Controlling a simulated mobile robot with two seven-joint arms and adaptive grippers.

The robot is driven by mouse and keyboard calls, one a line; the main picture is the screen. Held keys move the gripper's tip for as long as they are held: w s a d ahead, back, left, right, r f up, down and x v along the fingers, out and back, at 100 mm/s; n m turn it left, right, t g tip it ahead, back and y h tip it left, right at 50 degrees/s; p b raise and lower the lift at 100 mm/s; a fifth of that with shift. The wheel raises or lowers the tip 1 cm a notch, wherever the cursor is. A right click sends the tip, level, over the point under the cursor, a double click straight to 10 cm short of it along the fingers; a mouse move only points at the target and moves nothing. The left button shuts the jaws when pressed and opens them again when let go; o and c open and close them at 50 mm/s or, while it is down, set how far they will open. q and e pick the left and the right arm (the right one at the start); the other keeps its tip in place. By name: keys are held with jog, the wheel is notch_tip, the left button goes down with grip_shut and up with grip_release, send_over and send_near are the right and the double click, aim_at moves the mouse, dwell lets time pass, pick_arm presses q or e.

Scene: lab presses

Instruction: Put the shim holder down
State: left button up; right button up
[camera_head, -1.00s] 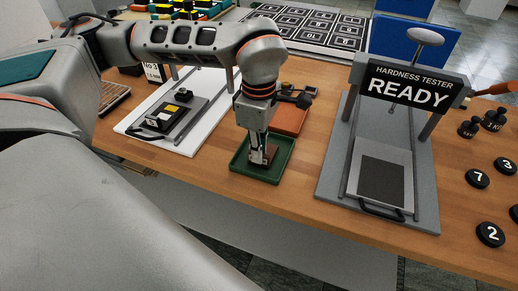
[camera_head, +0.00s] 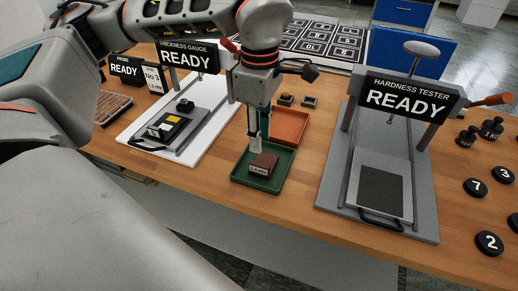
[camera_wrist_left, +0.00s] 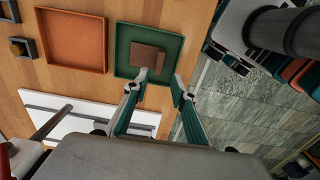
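A small brown block with a pale label, which looks like the shim holder (camera_head: 263,164), rests in the green tray (camera_head: 245,181). In the left wrist view the same brown block (camera_wrist_left: 146,55) lies inside the green tray (camera_wrist_left: 124,31). My left gripper (camera_head: 259,143) is above the tray, pointing down, just behind the block. In the left wrist view its fingers (camera_wrist_left: 159,78) are spread apart with nothing between them. One fingertip overlaps the block's edge in that view; I cannot tell whether it touches. My right gripper is not in view.
An orange tray (camera_head: 291,126) lies behind the green one. The hardness tester (camera_head: 430,185) stands to the right, the thickness gauge (camera_head: 179,128) on a white base to the left. Black numbered weights (camera_head: 489,243) are at the right. Wood is clear in front of the green tray.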

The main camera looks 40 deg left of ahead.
pick_arm(q)
jog(key=shift+r, duration=1.75)
